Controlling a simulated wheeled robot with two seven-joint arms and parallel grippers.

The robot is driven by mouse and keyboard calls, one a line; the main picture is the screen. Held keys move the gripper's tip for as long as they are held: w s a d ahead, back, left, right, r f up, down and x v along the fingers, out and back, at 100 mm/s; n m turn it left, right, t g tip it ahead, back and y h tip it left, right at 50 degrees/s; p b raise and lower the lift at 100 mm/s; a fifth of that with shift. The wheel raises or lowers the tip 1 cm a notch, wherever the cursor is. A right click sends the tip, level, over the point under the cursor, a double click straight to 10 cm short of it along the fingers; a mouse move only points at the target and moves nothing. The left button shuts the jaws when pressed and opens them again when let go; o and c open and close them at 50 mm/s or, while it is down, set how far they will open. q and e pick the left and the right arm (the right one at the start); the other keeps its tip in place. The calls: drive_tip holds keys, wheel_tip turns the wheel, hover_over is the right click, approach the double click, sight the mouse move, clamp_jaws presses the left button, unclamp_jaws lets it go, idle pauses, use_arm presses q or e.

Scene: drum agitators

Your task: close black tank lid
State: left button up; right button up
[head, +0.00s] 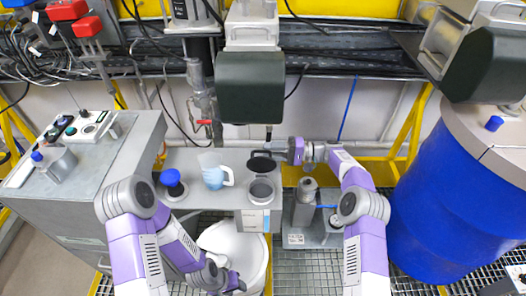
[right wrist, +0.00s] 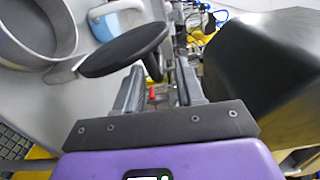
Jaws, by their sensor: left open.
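The black tank lid (head: 261,162) stands raised at the back of the round tank opening (head: 261,190) on the grey bench. In the right wrist view the lid (right wrist: 122,50) is a tilted dark disc beside the open metal rim (right wrist: 66,40). My right gripper (head: 279,152) is at the lid's right side. In the right wrist view its fingers (right wrist: 158,85) are apart, with the lid's edge just beyond the left finger; contact cannot be told. My left gripper (head: 238,283) is open and low, over the white drum.
A light-blue jug (head: 214,172) and a blue-capped container (head: 173,184) stand left of the tank. The white drum (head: 232,243) is below the bench. A dark box-shaped housing (head: 250,88) hangs above the lid. A large blue drum (head: 440,200) stands at right.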

drive_tip(key=shift+a, duration=1.5)
clamp_jaws()
